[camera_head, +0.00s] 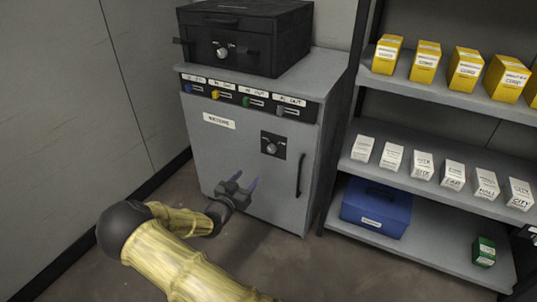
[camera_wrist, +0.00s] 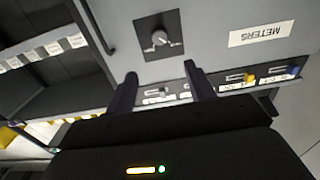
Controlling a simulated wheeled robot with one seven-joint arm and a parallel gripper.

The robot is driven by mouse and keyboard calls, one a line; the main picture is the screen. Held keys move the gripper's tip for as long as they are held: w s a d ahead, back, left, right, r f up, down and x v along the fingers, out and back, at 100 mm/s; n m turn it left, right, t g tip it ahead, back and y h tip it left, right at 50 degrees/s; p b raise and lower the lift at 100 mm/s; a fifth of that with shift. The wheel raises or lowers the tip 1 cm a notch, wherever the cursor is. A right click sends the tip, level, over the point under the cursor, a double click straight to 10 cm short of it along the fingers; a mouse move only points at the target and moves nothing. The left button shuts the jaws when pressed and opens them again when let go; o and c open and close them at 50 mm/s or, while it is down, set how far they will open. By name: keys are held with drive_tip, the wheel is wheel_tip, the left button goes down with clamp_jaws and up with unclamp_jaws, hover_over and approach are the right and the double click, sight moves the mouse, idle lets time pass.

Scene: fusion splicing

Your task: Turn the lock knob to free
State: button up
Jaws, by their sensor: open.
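A grey cabinet (camera_head: 240,165) has a round metal lock knob (camera_head: 271,148) on a dark square plate on its door. The knob also shows in the wrist view (camera_wrist: 160,39), with a small bar across it. A second knob (camera_head: 222,51) is on the front of the black case on top of the cabinet. My gripper (camera_head: 245,180) is in front of the door, below and left of the door knob in the head view. Its two fingers (camera_wrist: 159,83) are apart with nothing between them, and do not touch the knob.
A vertical handle (camera_head: 299,174) is right of the door knob. Coloured sliders (camera_head: 246,101) line the cabinet top, above a label (camera_head: 219,121). A shelf rack (camera_head: 440,185) with yellow and white boxes and a blue case (camera_head: 376,208) stands right. Floor in front is clear.

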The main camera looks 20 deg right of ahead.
sight(270, 150)
drive_tip(key=b+x, duration=0.5)
drive_tip(key=x, duration=1)
drive_tip(key=shift+w+d+f, duration=0.1)
drive_tip(key=shift+w+d, duration=0.35)
drive_tip(key=shift+d, duration=0.05)
drive_tip(key=shift+c, duration=0.2)
drive_tip(key=c, duration=0.9)
